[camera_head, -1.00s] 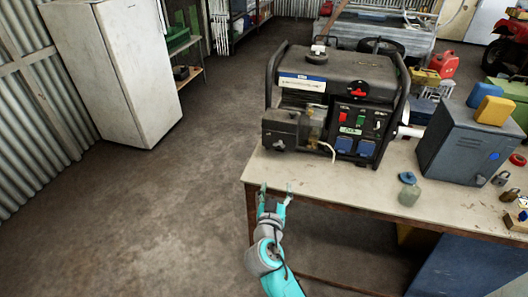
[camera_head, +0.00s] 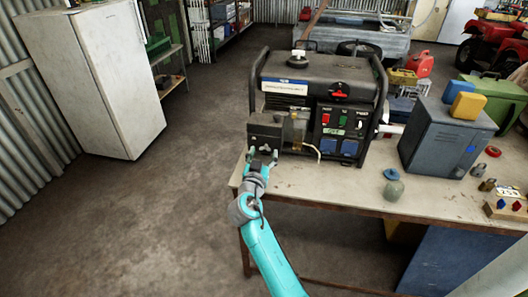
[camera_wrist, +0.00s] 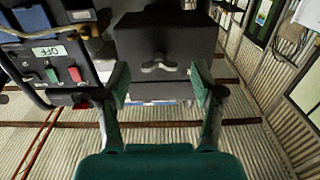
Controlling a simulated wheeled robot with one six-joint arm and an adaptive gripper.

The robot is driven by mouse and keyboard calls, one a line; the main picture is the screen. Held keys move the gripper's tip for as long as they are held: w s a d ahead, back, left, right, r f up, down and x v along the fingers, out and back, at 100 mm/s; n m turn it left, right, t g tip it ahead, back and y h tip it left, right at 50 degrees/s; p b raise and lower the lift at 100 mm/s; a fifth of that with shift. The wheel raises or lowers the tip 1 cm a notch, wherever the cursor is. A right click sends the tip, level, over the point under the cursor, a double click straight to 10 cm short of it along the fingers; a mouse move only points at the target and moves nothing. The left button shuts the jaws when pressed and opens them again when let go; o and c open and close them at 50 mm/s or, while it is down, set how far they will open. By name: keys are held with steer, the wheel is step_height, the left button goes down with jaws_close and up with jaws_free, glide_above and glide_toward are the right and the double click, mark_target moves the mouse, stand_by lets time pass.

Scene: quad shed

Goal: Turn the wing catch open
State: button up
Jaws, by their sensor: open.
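The wing catch (camera_wrist: 158,65) is a small grey two-winged knob on the face of a dark box (camera_wrist: 165,35). In the wrist view its wings lie roughly level, left and right. The box is the left end part (camera_head: 265,131) of the black generator (camera_head: 320,95) on the bench. My gripper (camera_wrist: 160,88) is open, with one green-padded finger on each side of the catch in the picture. The fingers look apart from it; the exact depth gap is hard to tell. In the head view my gripper (camera_head: 262,160) is right at the box, and the catch itself cannot be made out.
The generator's switch panel (camera_head: 338,130) is right of the box, with an OFF label. A loose tan cable (camera_head: 309,148) hangs between them. Open floor lies left.

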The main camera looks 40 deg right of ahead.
steer(key=shift+x, duration=0.85)
steer(key=shift+c, duration=0.3)
steer(key=c, duration=1.1)
